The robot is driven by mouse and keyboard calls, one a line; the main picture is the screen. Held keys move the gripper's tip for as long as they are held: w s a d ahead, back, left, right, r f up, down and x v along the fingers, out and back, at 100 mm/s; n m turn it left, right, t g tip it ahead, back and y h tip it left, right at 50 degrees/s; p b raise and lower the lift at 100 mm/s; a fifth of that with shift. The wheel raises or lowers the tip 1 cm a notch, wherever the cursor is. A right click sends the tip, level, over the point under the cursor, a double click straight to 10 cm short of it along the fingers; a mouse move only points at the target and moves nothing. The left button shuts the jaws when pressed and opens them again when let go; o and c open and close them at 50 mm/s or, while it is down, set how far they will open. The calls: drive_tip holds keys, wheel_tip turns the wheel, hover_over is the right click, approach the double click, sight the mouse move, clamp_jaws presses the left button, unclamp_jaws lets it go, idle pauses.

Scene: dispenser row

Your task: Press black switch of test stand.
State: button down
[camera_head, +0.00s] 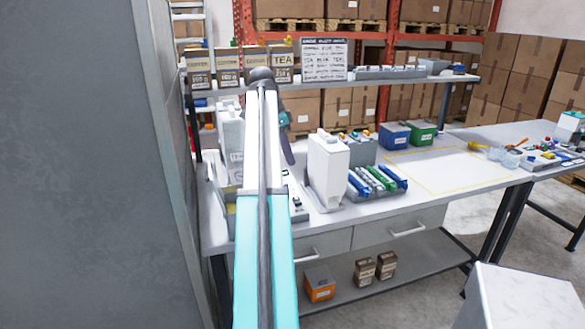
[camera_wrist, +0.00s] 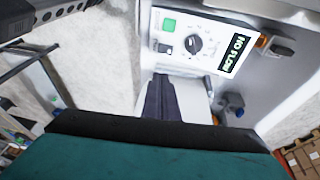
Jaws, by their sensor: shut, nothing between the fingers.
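The dark part is too small to make out clearly. My gripper (camera_wrist: 160,80) is shut and empty, its dark fingers pointing toward the panel's lower-left part. I cannot tell whether the tips touch anything. In the head view my gripper (camera_head: 289,160) points down beside a white machine (camera_head: 230,140), partly hidden by my arm.
A white box-shaped dispenser (camera_head: 327,170) stands right of my gripper, beside a tray of blue and green parts (camera_head: 376,182). Blue (camera_head: 394,136) and green (camera_head: 422,132) boxes stand behind. A yellow-outlined area (camera_head: 450,168) of the bench is clear. A grey wall (camera_head: 80,160) is close at left.

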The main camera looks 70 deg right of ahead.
drive_tip(key=shift+f+b, duration=1.1)
drive_tip(key=shift+f, duration=0.25)
drive_tip(key=p, duration=0.1)
hover_over(299, 203)
drive_tip(key=f, duration=0.8)
drive_tip(key=shift+w+d+f, duration=0.25)
drive_tip(key=shift+d, duration=0.05)
drive_tip(key=shift+s+a+f, duration=0.1)
drive_tip(key=shift+f, duration=0.8)
drive_tip(key=shift+s+f, duration=0.1)
drive_tip(key=shift+s, duration=0.05)
